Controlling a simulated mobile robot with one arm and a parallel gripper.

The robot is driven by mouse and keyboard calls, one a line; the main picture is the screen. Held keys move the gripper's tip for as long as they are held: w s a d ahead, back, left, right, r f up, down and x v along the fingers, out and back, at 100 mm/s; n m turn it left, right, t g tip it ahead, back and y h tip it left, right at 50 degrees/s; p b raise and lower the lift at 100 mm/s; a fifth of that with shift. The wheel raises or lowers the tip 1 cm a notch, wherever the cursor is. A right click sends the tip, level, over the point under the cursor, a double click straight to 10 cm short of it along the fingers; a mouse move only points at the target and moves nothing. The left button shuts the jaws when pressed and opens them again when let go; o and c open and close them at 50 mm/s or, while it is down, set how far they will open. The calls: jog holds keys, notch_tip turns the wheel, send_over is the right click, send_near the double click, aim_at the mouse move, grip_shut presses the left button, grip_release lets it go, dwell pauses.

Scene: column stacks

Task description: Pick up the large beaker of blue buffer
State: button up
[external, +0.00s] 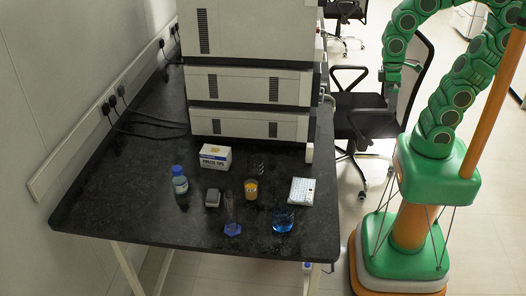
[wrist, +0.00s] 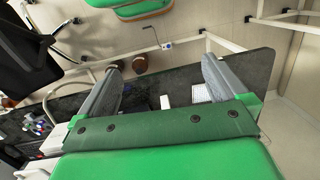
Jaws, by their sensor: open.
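The beaker of blue buffer (external: 283,221) stands upright near the front edge of the dark bench, at its right part, in the external view. It is clear glass with blue liquid low in it. My gripper (external: 391,108) hangs off to the right of the bench, in front of an office chair and well apart from the beaker. In the wrist view my gripper (wrist: 160,64) has its two grey fingers spread wide with nothing held between them. I cannot make out the beaker in the wrist view.
A tall instrument stack (external: 250,85) fills the back. A chair (external: 362,118) stands right.

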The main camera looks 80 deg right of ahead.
jog(key=w+d+f+m+t+h, duration=0.15)
jog(key=w+t, duration=0.75)
jog(key=w, duration=3)
jog(key=w+a+r+n+t+h, duration=0.1)
jog(key=w+a+n+t, duration=0.1)
jog(key=w+a+n, duration=0.35)
jog(key=w+a+r+n+t+h, duration=0.1)
jog(key=w+a+r+n+t, duration=0.1)
jog(key=w+n, duration=0.65)
jog(key=w+a+f+n+y, duration=0.1)
jog(key=a+f+n+y, duration=0.25)
jog(key=a+n, duration=0.4)
jog(key=n+g+y, duration=0.8)
jog(key=n+y, duration=0.4)
jog(key=n, duration=1.9)
send_near(280, 225)
jog(key=shift+w+d, duration=0.35)
jog(key=shift+d, duration=0.5)
jog(key=shift+s+a+f, duration=0.15)
jog(key=shift+s+a, duration=0.05)
jog(key=shift+a, duration=0.05)
jog(key=shift+a+f, duration=0.1)
jog(key=shift+a, duration=0.1)
jog(key=shift+x, duration=3.6)
jog(key=shift+s, duration=0.2)
